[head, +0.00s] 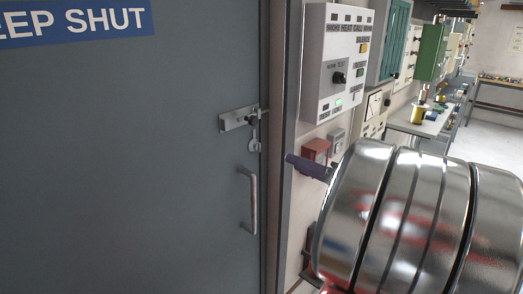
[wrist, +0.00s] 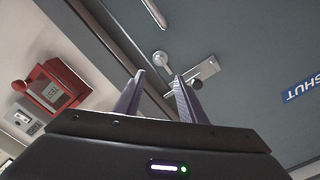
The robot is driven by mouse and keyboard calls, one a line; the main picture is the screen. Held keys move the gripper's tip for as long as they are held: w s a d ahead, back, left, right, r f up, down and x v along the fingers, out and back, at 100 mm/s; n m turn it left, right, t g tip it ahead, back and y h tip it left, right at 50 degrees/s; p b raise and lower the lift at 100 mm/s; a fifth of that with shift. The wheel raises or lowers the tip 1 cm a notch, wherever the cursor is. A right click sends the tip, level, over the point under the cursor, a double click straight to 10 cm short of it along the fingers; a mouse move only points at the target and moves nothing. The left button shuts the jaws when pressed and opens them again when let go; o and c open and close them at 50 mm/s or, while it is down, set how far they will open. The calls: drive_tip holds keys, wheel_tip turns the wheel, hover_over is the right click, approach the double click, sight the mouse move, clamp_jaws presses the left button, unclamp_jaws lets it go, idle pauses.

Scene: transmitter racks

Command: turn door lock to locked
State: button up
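A grey door (head: 130,170) fills the left of the head view. Its lock is a pale metal plate (head: 232,121) near the door's right edge, with a small fitting and a rounded piece hanging below. In the wrist view the lock plate (wrist: 207,70) lies just beyond the right fingertip, with the rounded piece (wrist: 161,61) beyond the finger gap. I cannot tell the lock's state. My gripper (wrist: 159,75) is open and empty, its two purple fingers apart. In the head view one purple finger shows right of the door frame, apart from the lock; my metal arm hides the rest.
A vertical pull handle (head: 251,202) sits below the lock. Right of the door frame are a red box (head: 315,150) and a grey control panel (head: 343,62) on the wall. Benches with equipment recede at the right. Space before the door looks clear.

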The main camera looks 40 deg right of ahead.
sight(260, 149)
drive_tip(key=w, duration=0.4)
drive_tip(key=w+a, duration=0.1)
drive_tip(key=w, duration=0.8)
drive_tip(key=shift+w+a, duration=0.2)
drive_tip(key=shift+w, duration=0.05)
drive_tip(key=shift+c, duration=0.2)
clamp_jaws()
